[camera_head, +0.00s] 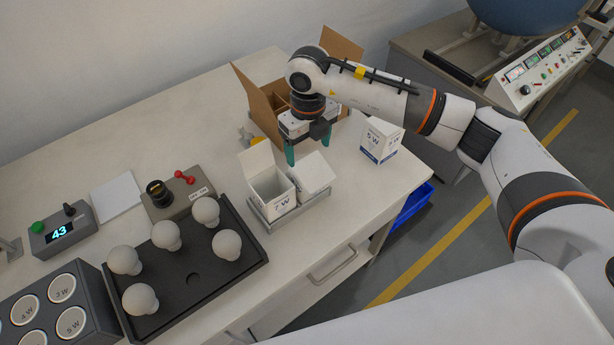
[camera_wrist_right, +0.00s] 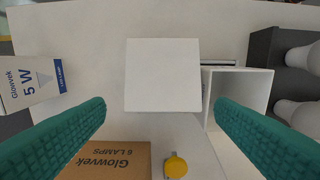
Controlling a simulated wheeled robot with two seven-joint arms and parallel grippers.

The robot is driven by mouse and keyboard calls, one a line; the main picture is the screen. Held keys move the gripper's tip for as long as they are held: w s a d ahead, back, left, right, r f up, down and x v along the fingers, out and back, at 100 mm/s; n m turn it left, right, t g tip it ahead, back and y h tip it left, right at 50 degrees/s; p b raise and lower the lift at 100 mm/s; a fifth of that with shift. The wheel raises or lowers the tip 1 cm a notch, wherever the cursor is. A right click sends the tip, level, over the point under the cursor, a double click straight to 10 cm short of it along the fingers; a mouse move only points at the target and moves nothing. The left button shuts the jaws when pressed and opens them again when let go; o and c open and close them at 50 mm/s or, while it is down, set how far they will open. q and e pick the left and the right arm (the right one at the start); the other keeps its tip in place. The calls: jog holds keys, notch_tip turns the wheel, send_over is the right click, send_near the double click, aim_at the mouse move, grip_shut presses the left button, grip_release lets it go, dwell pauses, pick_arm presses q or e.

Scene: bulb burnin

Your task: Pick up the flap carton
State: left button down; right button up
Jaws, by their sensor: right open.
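The flap carton (camera_head: 271,187) is white, marked 7 W, and stands upright and open in a low metal holder (camera_head: 263,222). One flap (camera_head: 257,160) stands up at its back left. In the right wrist view the carton's open mouth (camera_wrist_right: 242,88) is right of the panel (camera_wrist_right: 163,75). My right gripper (camera_head: 308,149) points down, open and empty, above and behind the panel, its fingers apart from the carton. My left gripper is not in view.
A closed 5 W carton (camera_head: 380,141) stands to the right near the table edge. A brown divided box (camera_head: 263,105) is behind my gripper. A black tray (camera_head: 190,285) with several bulbs lies left. A yellow object (camera_wrist_right: 176,167) sits beside the brown box.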

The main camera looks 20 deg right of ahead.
aim_at(308, 163)
jog(key=f+p, duration=0.1)
jog(key=f, duration=0.1)
jog(key=f+p, duration=0.1)
jog(key=f, duration=0.1)
jog(key=shift+s+f, duration=0.2)
jog(key=shift+f, duration=0.7)
jog(key=c, duration=0.9)
jog(key=shift+o, duration=0.2)
jog(key=shift+a+r, duration=0.1)
